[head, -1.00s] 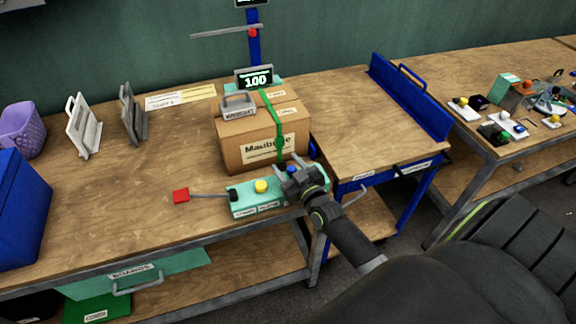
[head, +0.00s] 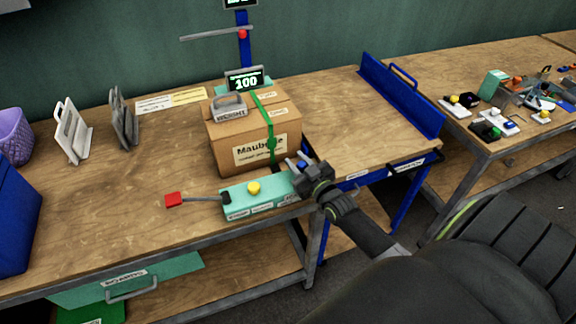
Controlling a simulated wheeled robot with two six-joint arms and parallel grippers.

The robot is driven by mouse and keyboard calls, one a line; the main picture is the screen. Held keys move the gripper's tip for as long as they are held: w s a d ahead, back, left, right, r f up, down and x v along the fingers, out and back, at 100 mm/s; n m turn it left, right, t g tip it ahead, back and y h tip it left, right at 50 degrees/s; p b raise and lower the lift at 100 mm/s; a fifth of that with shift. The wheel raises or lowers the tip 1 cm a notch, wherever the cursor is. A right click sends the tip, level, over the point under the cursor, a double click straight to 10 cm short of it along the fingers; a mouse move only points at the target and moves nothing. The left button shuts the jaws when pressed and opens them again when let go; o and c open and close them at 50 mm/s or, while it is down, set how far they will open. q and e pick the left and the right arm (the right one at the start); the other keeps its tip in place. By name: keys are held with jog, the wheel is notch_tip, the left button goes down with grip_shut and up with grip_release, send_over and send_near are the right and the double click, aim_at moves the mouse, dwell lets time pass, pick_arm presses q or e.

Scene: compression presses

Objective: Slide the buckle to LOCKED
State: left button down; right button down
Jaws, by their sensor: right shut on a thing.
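My right gripper (head: 299,163) is over the right end of a teal unit (head: 237,199) on the bench. It is shut on a small blue piece (head: 302,166), which looks like the buckle; the fingers hide most of it. The unit's top carries a yellow button (head: 253,187), and labels run along its front, too small to read. A carton (head: 225,147) stands behind, with a green strap (head: 265,118) around it and a green fitting on the strap. My left gripper is not in view.
A red-tipped lever (head: 173,200) sticks out left from the unit. A grey weight (head: 229,106) sits on the carton and a display (head: 245,80) reads 100 behind it. A blue-edged table (head: 360,130) stands right. The bench left of the carton is mostly clear.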

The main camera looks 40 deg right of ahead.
jog(key=c, duration=1.4)
grip_release()
jog(key=shift+d, duration=0.1)
jog(key=o, duration=0.3)
jog(key=shift+s+d, duration=0.1)
jog(key=shift+d, duration=0.05)
jog(key=shift+s, duration=0.35)
jog(key=s, duration=1.6)
jog(key=shift+s+a, duration=0.35)
jog(key=shift+a, duration=0.05)
